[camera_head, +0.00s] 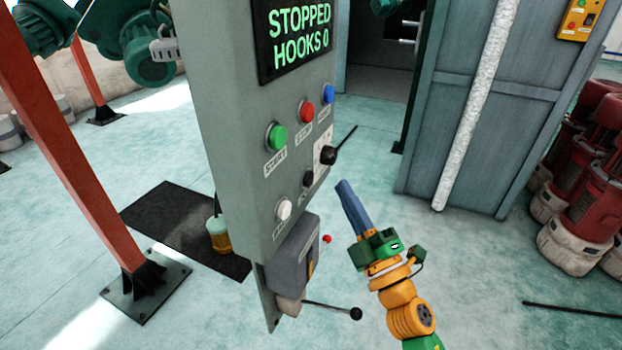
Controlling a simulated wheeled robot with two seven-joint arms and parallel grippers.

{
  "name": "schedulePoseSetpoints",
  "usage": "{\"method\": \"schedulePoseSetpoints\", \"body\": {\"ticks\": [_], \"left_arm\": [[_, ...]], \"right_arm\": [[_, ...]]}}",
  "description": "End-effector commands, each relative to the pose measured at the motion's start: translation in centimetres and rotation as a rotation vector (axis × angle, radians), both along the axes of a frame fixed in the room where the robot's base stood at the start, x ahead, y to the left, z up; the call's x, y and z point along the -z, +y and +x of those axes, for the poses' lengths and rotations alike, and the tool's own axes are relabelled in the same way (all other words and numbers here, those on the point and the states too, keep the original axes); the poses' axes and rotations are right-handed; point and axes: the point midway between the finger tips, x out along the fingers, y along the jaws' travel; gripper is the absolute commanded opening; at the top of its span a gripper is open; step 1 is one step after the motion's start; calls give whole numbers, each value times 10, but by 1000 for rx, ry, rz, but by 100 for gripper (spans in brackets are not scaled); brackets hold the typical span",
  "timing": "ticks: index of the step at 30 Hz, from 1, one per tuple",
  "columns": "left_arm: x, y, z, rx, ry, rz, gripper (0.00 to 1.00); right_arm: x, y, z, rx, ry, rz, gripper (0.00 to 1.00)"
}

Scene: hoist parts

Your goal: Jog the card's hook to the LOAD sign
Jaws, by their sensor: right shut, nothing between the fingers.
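A grey control panel (228,120) stands in the middle of the head view. Its display (297,33) reads "STOPPED HOOKS 0" in green letters. It carries a green START button (277,137), a red STOP button (305,113), a blue button (328,93), a black selector with a lever (328,155), a black knob (308,178) and a white button (284,209) with a small label. My right gripper (347,190) is shut and empty, just right of the panel's lower half and apart from it. No card, hook or LOAD sign can be made out. My left gripper is not in view.
A grey box (293,252) with a ball-ended lever (354,313) sits at the panel's foot. An orange-red post (70,130) stands left. A blue-grey cabinet (490,110) and red-and-white machines (582,180) stand right. Open floor lies between panel and cabinet.

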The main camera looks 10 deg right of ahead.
Motion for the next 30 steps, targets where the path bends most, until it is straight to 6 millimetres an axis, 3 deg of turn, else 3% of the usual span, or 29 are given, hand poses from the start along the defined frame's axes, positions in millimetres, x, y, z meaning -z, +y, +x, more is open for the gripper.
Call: {"method": "schedulePoseSetpoints", "body": {"ticks": [9, 30], "left_arm": [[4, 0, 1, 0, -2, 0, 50], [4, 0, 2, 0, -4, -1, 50]], "right_arm": [[0, 24, 16, 1, 0, 1, 0], [0, 26, 18, 0, 0, 0, 0]]}}
